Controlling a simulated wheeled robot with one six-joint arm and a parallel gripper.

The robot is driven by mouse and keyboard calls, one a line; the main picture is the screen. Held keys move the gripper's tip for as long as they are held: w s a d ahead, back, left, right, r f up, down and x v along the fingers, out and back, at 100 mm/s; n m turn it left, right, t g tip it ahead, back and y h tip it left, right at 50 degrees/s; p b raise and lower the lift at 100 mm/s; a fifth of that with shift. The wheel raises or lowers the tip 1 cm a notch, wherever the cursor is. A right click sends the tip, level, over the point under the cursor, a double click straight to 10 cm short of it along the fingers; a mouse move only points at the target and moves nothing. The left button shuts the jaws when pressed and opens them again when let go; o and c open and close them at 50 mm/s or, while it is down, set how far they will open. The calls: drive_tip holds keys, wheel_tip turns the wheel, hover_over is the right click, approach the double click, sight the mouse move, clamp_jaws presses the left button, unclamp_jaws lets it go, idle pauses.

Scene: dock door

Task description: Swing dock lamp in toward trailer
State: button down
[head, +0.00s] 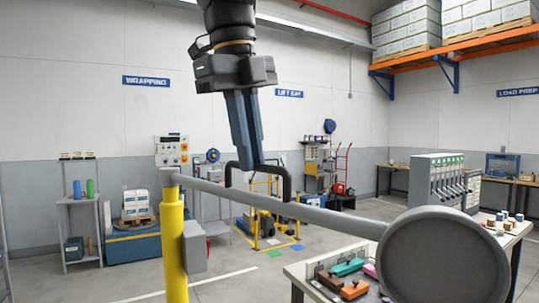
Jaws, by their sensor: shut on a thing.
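The dock lamp has a long grey arm (325,217) that pivots on top of a yellow post (175,245). Its large round grey head (446,262) is at the lower right, close to the camera. A dark bracket-shaped handle (286,190) stands up from the arm. My gripper (248,167) comes down from above with its blue-grey fingers shut on the left part of this handle. The fingers hide part of the handle. The front of the lamp head is not clearly visible.
A bench (299,275) with coloured blocks stands below the arm, partly behind the lamp head. A lever panel (437,183) is behind at right. A grey shelf (78,212) and a wrapping machine (133,246) stand at left. Open floor lies around the post. No trailer is recognisable.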

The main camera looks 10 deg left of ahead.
drive_tip(key=shift+s+a+r+m, duration=0.15)
drive_tip(key=shift+s+a+m, duration=0.15)
drive_tip(key=shift+s+a, duration=0.25)
drive_tip(key=c, duration=1.8)
unclamp_jaws()
drive_tip(key=shift+s+a+r+b, duration=0.15)
drive_tip(key=shift+r, duration=1.15)
drive_tip(key=shift+s+a+r+b, duration=0.2)
drive_tip(key=shift+r, duration=1.05)
drive_tip(key=shift+s+a+r+b, duration=0.15)
drive_tip(key=shift+r, duration=1.15)
